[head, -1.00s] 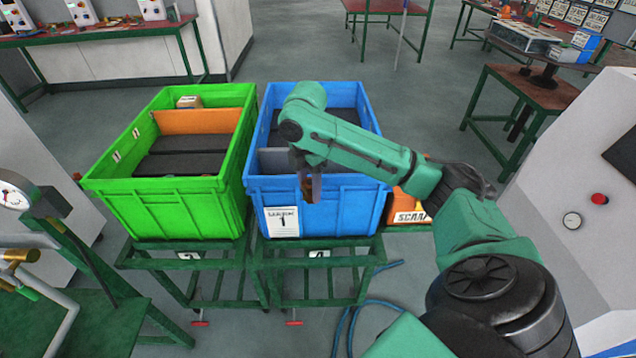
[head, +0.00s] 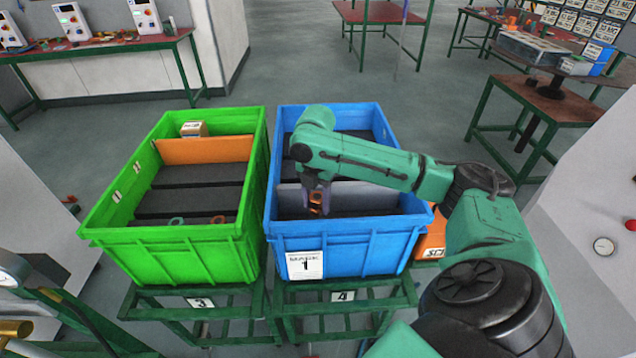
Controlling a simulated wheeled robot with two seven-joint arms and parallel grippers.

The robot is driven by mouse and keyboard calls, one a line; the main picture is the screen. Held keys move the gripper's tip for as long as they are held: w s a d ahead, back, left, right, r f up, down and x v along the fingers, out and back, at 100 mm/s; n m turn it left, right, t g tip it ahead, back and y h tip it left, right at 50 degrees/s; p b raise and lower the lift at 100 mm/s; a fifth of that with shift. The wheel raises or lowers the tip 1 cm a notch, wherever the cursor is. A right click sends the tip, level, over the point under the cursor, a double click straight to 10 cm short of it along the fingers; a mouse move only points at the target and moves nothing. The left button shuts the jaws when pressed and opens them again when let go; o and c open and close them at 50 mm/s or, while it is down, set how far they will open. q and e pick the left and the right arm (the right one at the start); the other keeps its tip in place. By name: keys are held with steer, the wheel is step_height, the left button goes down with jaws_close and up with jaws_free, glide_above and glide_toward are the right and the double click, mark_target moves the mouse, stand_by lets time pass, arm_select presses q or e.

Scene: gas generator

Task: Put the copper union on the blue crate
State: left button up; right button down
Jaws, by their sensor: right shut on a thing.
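The blue crate (head: 350,245) stands on a green stand in the middle of the head view. My right gripper (head: 317,200) points down inside the near part of the blue crate's opening. It is shut on the copper union (head: 315,206), a small orange-brown piece between the fingertips. The union shows above the dark crate floor, behind the near wall. I cannot tell whether it touches the floor. My left gripper is not in view.
A green crate (head: 180,257) stands left of the blue one, with an orange divider (head: 205,149), a small box (head: 193,129) and a few small parts. A grey divider (head: 362,196) crosses the blue crate. An orange box (head: 432,240) is at its right.

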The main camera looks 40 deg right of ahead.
mark_target(313, 196)
steer(key=f, duration=0.2)
steer(key=w+f, duration=0.1)
steer(key=f, duration=0.2)
steer(key=shift+w+a+f, duration=0.1)
steer(key=shift+a+f, duration=0.05)
steer(key=shift+f, duration=0.15)
steer(key=shift+s+f, duration=0.2)
steer(key=shift+f, duration=1.05)
steer(key=shift+c, duration=1.8)
jaws_free()
steer(key=shift+w, duration=0.1)
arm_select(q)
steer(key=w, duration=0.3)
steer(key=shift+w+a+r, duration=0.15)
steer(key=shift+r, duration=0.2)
arm_select(e)
step_height(313, 196, up, 12)
steer(key=shift+f+b, duration=0.1)
steer(key=shift+b, duration=0.4)
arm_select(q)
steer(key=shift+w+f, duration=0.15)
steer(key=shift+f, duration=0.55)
arm_select(e)
steer(key=shift+r, duration=0.2)
